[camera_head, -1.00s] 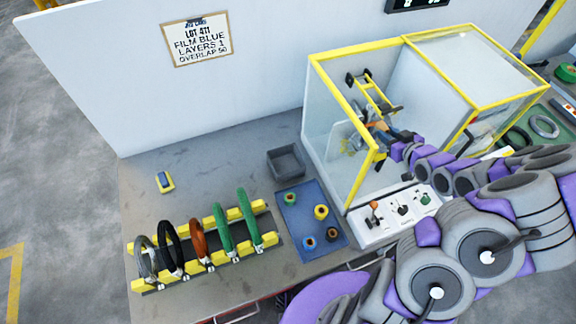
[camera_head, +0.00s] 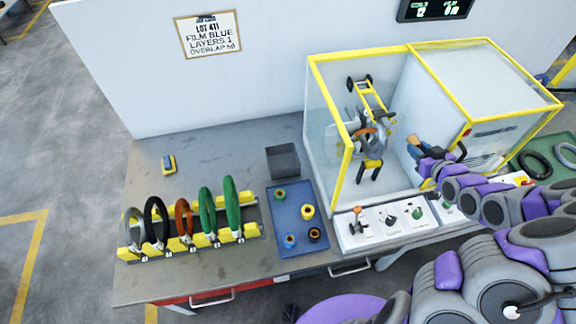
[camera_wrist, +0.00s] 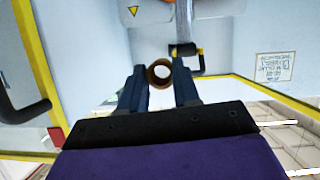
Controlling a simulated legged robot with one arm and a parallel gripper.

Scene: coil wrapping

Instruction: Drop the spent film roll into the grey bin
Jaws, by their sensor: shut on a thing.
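My gripper (camera_head: 420,146) is at the wrapping machine's open front, right of the wrapping mechanism (camera_head: 370,145). In the wrist view my gripper (camera_wrist: 158,80) has its two dark fingers shut on a small brown, hollow roll (camera_wrist: 160,73), the spent film roll. The roll shows end-on between the fingertips; in the head view only a small brownish bit of it (camera_head: 412,139) can be made out. The grey bin (camera_head: 283,160) stands on the bench left of the machine, apart from my gripper. Its inside looks empty.
The machine's yellow-framed clear guard (camera_head: 348,165) stands between my gripper and the bin. A control panel (camera_head: 385,226) lies in front. A blue tray (camera_head: 298,240) with several film rolls sits before the bin. A coil rack (camera_head: 190,238) is at left.

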